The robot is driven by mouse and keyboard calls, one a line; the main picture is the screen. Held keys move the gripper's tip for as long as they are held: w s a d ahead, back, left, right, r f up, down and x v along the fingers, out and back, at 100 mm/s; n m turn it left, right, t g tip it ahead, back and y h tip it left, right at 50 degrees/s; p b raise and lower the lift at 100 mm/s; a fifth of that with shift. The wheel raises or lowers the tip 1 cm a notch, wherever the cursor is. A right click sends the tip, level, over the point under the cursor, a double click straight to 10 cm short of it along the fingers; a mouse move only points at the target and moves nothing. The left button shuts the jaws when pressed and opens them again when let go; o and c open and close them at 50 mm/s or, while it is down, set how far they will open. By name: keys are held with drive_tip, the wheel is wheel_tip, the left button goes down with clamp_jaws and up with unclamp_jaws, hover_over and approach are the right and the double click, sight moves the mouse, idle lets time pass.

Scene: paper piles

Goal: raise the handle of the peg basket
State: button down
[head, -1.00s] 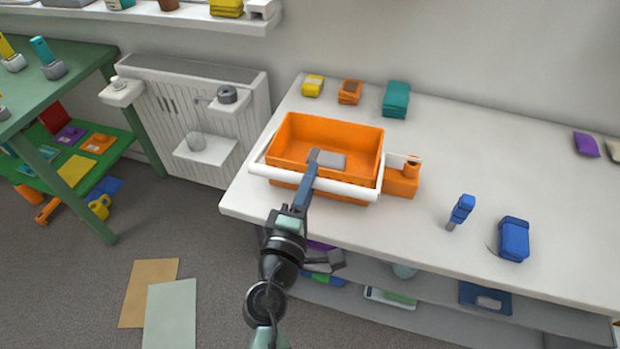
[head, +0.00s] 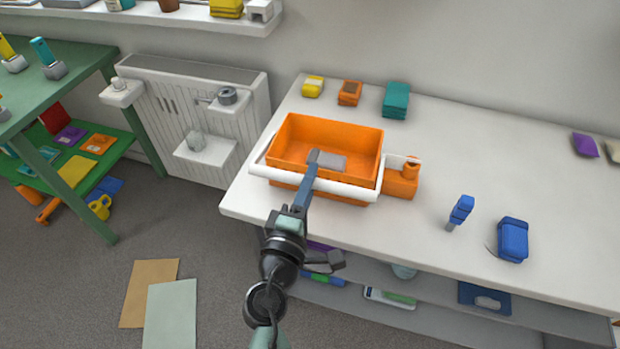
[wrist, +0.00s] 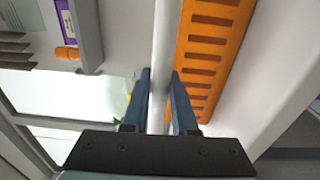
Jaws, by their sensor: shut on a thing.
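The peg basket is an orange open box (head: 340,133) on the white table, with a white handle (head: 345,189) lying low along its near side. The basket's slotted orange wall (wrist: 208,45) shows in the wrist view. My gripper (head: 309,178) reaches over the near side of the basket. In the wrist view its two blue fingers (wrist: 160,80) stand on either side of the white handle bar (wrist: 164,45), and it is shut on the bar. A grey piece (head: 328,161) shows inside the basket by the gripper; part of the basket floor is hidden.
A blue peg-like thing (head: 461,211) and a blue block (head: 513,239) lie further right. Yellow (head: 313,87), orange (head: 350,93) and teal (head: 396,100) blocks stand behind. The table's right middle is largely clear.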

drive_tip(key=shift+w+r+g+p, duration=0.15)
drive_tip(key=shift+r+g+p, duration=0.85)
drive_tip(key=shift+p, duration=2.4)
drive_tip(key=r+p, duration=0.1)
drive_tip(key=p, duration=0.1)
drive_tip(key=r+p, duration=0.1)
drive_tip(key=p, duration=0.2)
drive_tip(key=shift+w+d+y, duration=0.1)
drive_tip(key=shift+w+y, duration=0.15)
drive_tip(key=shift+y, duration=0.15)
drive_tip(key=w+d+r+g+y+p, duration=0.2)
drive_tip(key=w+r+g+p, duration=0.4)
drive_tip(key=p, duration=1)
drive_tip(key=w+g, duration=0.3)
drive_tip(key=shift+d+y+p, duration=0.3)
drive_tip(key=shift+d, duration=0.05)
drive_tip(key=shift+w, duration=0.1)
